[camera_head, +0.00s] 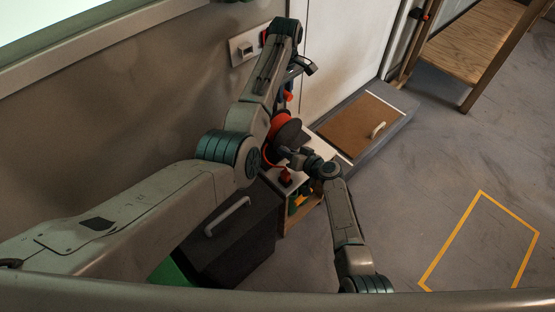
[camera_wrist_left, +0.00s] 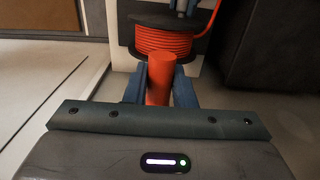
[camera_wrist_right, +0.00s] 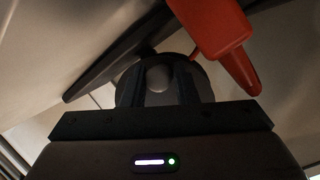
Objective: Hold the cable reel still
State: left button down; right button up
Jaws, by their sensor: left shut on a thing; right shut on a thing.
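The cable reel (camera_head: 290,132) has a dark flange and orange-red cable wound on it. It stands on a white-topped stand by the wall; its windings (camera_wrist_left: 163,42) show in the left wrist view. My left gripper (camera_head: 288,93) is above the reel, shut on an orange-red cylindrical piece (camera_wrist_left: 160,82), which looks like the cable's end. My right gripper (camera_head: 284,153) is at the reel's near side. In the right wrist view its fingers (camera_wrist_right: 160,90) close around a rounded grey knob (camera_wrist_right: 158,76) in front of a dark disc. My left arm hides part of the reel.
A red tapered object (camera_wrist_right: 222,42) is close beside my right gripper. A dark bin with a handle (camera_head: 230,235) stands front left. Yellow floor tape (camera_head: 450,233) outlines clear floor.

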jog(key=o, duration=0.9)
jog(key=shift+s+d, duration=2.1)
jog(key=shift+d, duration=0.05)
